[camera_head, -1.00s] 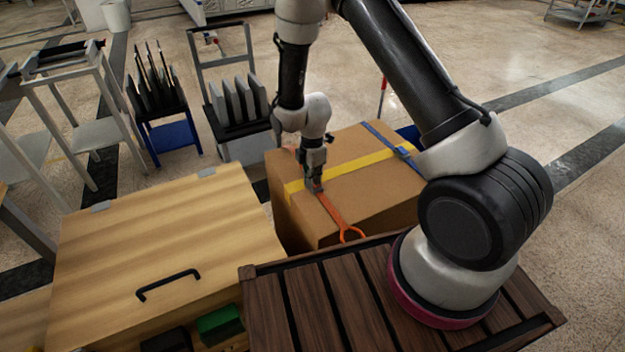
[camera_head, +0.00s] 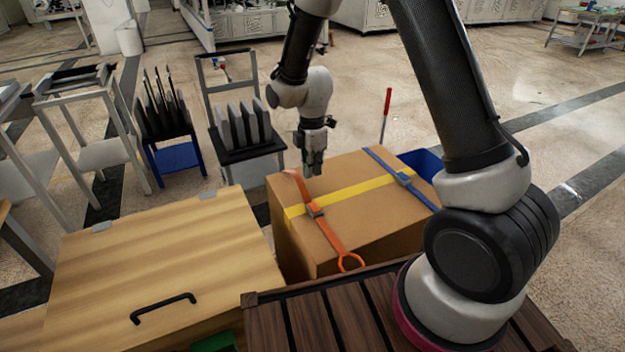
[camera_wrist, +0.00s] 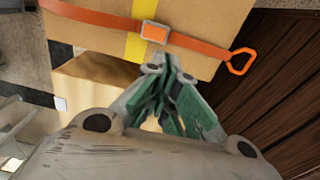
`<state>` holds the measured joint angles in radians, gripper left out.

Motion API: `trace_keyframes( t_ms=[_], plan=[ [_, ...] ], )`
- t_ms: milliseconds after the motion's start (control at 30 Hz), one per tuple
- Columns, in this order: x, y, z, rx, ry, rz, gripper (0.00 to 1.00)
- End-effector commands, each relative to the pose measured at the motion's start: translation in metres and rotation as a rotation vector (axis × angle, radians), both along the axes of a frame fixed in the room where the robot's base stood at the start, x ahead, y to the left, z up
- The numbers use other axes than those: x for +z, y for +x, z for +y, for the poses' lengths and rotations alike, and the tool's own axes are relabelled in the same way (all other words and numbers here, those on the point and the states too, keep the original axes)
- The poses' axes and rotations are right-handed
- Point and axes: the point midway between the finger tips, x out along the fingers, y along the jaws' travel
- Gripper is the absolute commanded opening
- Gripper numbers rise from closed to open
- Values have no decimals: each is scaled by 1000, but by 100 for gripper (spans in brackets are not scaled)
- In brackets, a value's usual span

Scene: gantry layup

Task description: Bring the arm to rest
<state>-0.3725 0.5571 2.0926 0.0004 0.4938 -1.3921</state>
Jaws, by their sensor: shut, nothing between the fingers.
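My gripper (camera_head: 312,172) hangs from my arm, pointing down, in the middle of the head view. It is shut and empty, and appears above the far left edge of the cardboard box (camera_head: 372,216). In the wrist view its closed fingers (camera_wrist: 165,72) show in front of the box side (camera_wrist: 230,18). An orange strap (camera_head: 335,242) with a buckle (camera_head: 314,211) and an end ring crosses the box, along with yellow tape (camera_head: 340,198). A blue strap (camera_head: 418,192) lies across its far right part.
A wooden chest (camera_head: 160,270) with a black handle stands at the left. The dark slatted deck (camera_head: 290,325) is in front. Carts with upright plates (camera_head: 240,130) stand behind. A red-handled pole (camera_head: 387,105) and a blue bin (camera_head: 425,160) are behind the box.

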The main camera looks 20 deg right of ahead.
Motion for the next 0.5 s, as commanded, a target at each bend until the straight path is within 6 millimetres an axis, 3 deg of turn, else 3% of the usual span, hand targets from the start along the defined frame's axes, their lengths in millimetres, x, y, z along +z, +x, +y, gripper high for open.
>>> trace_keyframes(
  t_ms=[500],
  plan=[
    [4,-1,0,-59,-2,4,0]
  ],
)
